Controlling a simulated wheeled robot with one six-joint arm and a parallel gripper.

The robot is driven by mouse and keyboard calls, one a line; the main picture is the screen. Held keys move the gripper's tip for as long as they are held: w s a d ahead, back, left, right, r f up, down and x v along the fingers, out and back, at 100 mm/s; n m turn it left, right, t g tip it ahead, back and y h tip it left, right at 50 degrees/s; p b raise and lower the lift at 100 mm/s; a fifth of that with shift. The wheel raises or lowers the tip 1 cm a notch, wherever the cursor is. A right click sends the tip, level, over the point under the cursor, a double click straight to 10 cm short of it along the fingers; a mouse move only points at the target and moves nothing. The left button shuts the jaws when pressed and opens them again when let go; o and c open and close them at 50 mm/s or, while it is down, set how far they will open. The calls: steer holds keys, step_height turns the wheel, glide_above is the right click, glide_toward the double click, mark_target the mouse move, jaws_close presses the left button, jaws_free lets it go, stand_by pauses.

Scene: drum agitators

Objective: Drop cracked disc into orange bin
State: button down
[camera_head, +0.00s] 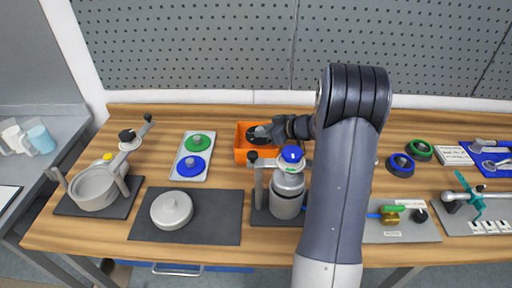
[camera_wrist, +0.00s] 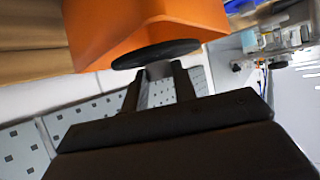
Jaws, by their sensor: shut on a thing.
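The orange bin (camera_head: 240,152) stands on the wooden table, left of my arm in the head view. Its orange wall also fills the upper middle of the wrist view (camera_wrist: 130,25). My gripper (camera_head: 268,131) is at the bin, over its inside in the head view. In the wrist view my gripper (camera_wrist: 158,80) is shut on the grey knob of a dark round disc (camera_wrist: 157,53). The disc (camera_head: 257,135) shows as a dark shape within the bin's outline in the head view. It overlaps the bin's edge in the wrist view. I cannot make out a crack.
A silver canister with a blue cap (camera_head: 288,190) stands just in front of the bin. A tray with green and blue discs (camera_head: 195,156) lies to the left. A pot on a stand (camera_head: 95,187) and a pale lid (camera_head: 171,209) are further left. Green and blue rings (camera_head: 410,157) lie right of my arm.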

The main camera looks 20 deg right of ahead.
steer(key=c, duration=1.1)
jaws_free()
steer(key=shift+o, duration=0.2)
steer(key=v, duration=1)
steer(key=shift+s+d+r+b, duration=0.15)
steer(key=shift+s+d+b, duration=0.1)
steer(key=shift+s+b, duration=0.05)
steer(key=x, duration=0.3)
steer(key=p+x, duration=0.1)
steer(key=x, duration=0.6)
steer(key=shift+w+a+r, duration=0.2)
steer(key=shift+w+a, duration=0.15)
steer(key=shift+w, duration=0.05)
step_height(320, 180, up, 4)
steer(key=p, duration=0.5)
steer(key=shift+s+f, duration=0.1)
steer(key=shift+f, duration=0.05)
steer(key=shift+d, duration=0.1)
steer(key=shift+f, duration=0.15)
